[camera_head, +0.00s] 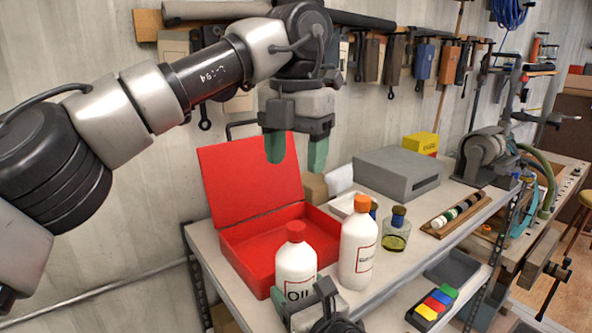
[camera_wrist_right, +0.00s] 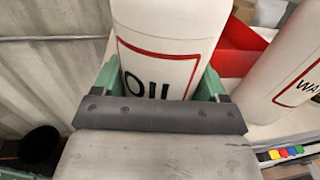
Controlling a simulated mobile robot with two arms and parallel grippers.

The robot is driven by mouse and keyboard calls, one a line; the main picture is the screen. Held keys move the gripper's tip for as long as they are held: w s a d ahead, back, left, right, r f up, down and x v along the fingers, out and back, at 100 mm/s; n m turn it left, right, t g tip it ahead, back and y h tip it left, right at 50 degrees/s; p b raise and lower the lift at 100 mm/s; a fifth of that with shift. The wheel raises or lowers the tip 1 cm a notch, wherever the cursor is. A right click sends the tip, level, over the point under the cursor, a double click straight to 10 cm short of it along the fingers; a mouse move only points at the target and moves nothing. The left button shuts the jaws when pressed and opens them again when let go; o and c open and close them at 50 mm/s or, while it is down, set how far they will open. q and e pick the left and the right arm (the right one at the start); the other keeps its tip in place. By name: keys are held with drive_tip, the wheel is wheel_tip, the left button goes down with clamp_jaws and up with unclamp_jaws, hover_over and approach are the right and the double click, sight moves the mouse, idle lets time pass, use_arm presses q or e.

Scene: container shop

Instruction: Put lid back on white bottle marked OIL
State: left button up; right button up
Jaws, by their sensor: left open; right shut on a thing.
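The white bottle marked OIL (camera_head: 296,267) stands upright at the front of the shelf, beside the red box. In the right wrist view the green fingers lie on both sides of the OIL label (camera_wrist_right: 157,82), and the bottle's top is out of frame. My left gripper (camera_head: 297,151) is open and empty, high above the red box and the OIL bottle, fingers pointing down.
A second white bottle (camera_head: 358,252) with an orange cap stands close on the right. The open red box (camera_head: 262,252) is behind and left. A small glass bottle (camera_head: 396,232), a grey box (camera_head: 398,172) and a wooden rack (camera_head: 457,214) stand farther right.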

drive_tip(key=shift+f, duration=0.1)
drive_tip(key=o, duration=1.7)
use_arm(q)
drive_tip(key=shift+f, duration=0.1)
use_arm(e)
drive_tip(key=shift+o, duration=0.2)
use_arm(q)
wheel_tip(320, 180, down, 3)
drive_tip(key=b, duration=0.3)
use_arm(e)
drive_tip(key=v, duration=1)
drive_tip(key=shift+s+d, duration=0.15)
drive_tip(key=shift+s, duration=0.2)
use_arm(q)
drive_tip(key=shift+f, duration=0.1)
